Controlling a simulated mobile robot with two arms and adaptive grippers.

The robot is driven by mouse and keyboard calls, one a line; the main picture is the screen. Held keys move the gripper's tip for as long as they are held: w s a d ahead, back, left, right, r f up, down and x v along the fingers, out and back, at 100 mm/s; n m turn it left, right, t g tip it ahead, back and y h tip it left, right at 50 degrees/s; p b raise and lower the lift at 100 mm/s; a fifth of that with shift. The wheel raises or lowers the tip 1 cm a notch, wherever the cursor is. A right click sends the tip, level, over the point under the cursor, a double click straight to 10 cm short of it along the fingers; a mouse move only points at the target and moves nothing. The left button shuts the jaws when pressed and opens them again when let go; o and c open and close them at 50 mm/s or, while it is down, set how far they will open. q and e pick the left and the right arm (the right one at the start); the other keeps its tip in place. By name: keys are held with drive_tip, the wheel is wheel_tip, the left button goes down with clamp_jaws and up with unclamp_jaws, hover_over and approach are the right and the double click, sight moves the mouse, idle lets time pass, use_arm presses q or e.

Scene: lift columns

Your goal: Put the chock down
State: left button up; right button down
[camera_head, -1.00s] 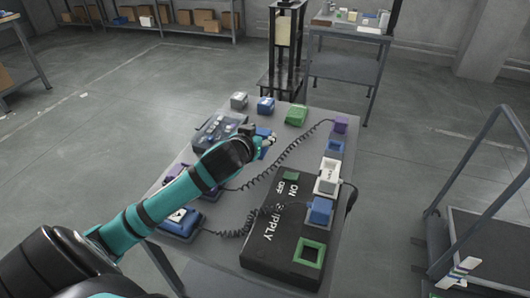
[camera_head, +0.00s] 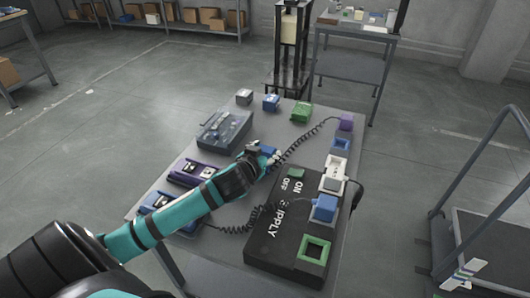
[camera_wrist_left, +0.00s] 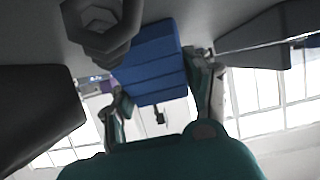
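My left gripper (camera_head: 266,154) is over the middle of the grey table, beside the black supply box. It is shut on a blue block, which I take to be the chock (camera_head: 262,147). In the left wrist view the block (camera_wrist_left: 152,68) has a ridged face and sits between the two fingers (camera_wrist_left: 162,95). In the head view the hand hides much of it, and I cannot tell whether its underside touches the table. At the lower right, white and teal pieces look like my right gripper (camera_head: 465,275); its opening is unclear.
The supply box (camera_head: 262,238) carries a blue plug and a green square socket. Coiled cables cross the table (camera_head: 225,212). A clear-lidded case (camera_head: 224,130) and purple and blue trays (camera_head: 195,173) are left. Small grey, blue and green blocks line the far edge. A cart stands right.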

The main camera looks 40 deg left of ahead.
use_arm(q)
drive_tip(key=o, duration=0.3)
use_arm(e)
drive_tip(key=shift+s, duration=0.3)
